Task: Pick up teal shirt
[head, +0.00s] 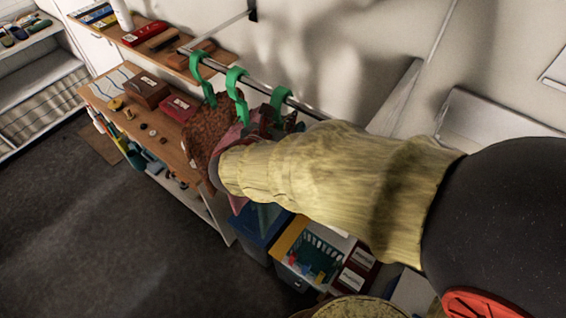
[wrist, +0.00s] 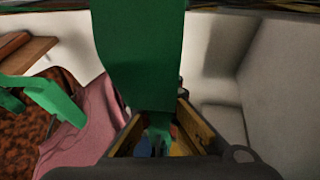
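Several garments hang from green hangers on a metal rail. A brown patterned garment (head: 208,125) and a pink garment (wrist: 92,125) hang at the left. No teal shirt can be made out clearly; my arm covers much of the area below the rightmost green hanger (head: 280,97). A large dark green piece (wrist: 140,55), seemingly a hanger close up, fills the upper middle of the wrist view and runs down between my fingers. My gripper (wrist: 160,118) has its fingers apart around its lower end. In the head view my gripper is hidden behind my sleeve.
The rail (head: 225,65) runs along the wall. A wooden shelf (head: 178,62) and a worktop (head: 110,92) with boxes stand left. Below are a blue bin (head: 258,228) and a teal basket (head: 318,252). Open floor lies at the lower left.

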